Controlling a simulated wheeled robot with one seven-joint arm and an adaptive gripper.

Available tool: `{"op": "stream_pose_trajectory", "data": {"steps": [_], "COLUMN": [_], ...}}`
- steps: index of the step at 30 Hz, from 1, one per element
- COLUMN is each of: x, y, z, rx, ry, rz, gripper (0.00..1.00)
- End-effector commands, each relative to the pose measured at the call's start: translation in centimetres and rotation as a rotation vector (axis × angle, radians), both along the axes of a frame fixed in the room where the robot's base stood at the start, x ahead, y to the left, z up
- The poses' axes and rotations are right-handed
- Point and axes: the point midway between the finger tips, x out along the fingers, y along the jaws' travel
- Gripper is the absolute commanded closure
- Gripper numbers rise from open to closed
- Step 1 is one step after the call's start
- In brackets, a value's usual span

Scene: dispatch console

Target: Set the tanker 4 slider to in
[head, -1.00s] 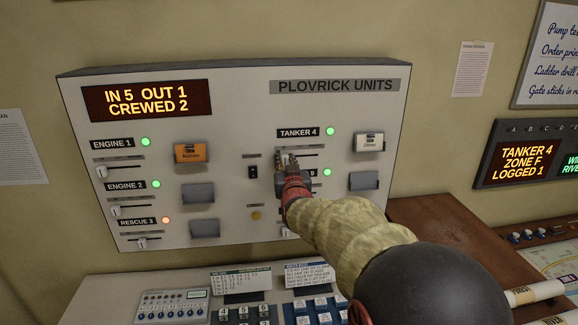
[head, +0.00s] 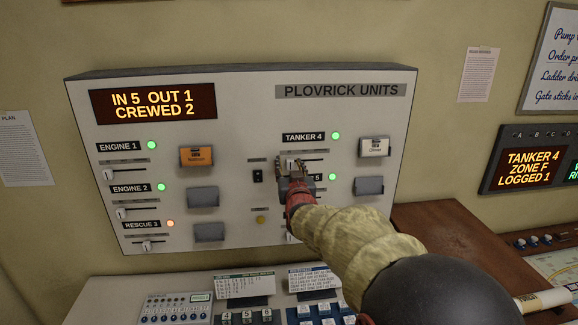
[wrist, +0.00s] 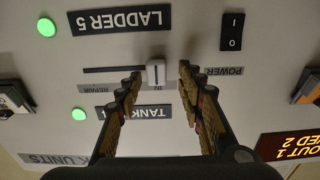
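The tanker 4 slider's white knob (wrist: 155,72) stands at the IN end of its dark slot (wrist: 112,69) in the wrist view, which shows the panel upside down. The REPAIR mark is at the slot's other end. In the head view the slot (head: 313,160) lies under the TANKER 4 label (head: 304,137), beside a lit green lamp (head: 336,135). My gripper (wrist: 160,72) is open, with one finger on each side of the knob and a gap on both sides. In the head view my gripper (head: 291,168) partly covers the slider area.
A black power switch (wrist: 232,31) is close beside the gripper. The LADDER 5 label (wrist: 120,20) and its slider are just below the tanker 4 row. Grey and coloured tag holders (head: 369,186) jut from the panel. The display (head: 153,104) reads IN 5 OUT 1, CREWED 2.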

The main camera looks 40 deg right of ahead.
Motion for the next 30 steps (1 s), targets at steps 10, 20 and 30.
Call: {"op": "stream_pose_trajectory", "data": {"steps": [10, 20, 30], "x": [-5.0, -8.9, -9.6], "y": [3.1, 5.6, 6.0], "z": [0.1, 0.1, 0.0], "rx": [-0.001, -0.001, 0.000], "ry": [-0.002, 0.000, 0.000], "rz": [0.001, 0.002, 0.001], "gripper": [0.62, 0.62, 0.62]}}
